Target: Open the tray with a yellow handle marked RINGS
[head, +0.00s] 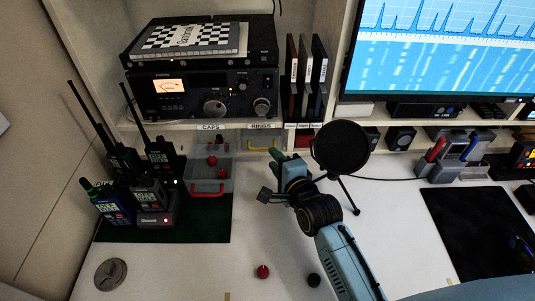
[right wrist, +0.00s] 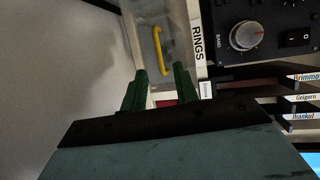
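The RINGS tray (head: 257,139) sits shut in a cubby under the shelf, below its RINGS label (head: 261,126). Its yellow handle (head: 262,149) runs along its front; in the right wrist view the yellow handle (right wrist: 158,46) stands upright just beyond my fingertips, beside the label (right wrist: 197,43). My right gripper (head: 275,153) is at the right of the handle in the head view. In the right wrist view its two green fingers (right wrist: 161,70) are apart with nothing gripped between them. My left gripper is not in view.
The CAPS tray (head: 222,172) is pulled out to the left, with a red handle (head: 208,193) and red knobs inside. A round black disc on a tripod (head: 340,147) stands close right of my right gripper. Radios (head: 150,190) stand left. A red knob (head: 263,271) lies in front.

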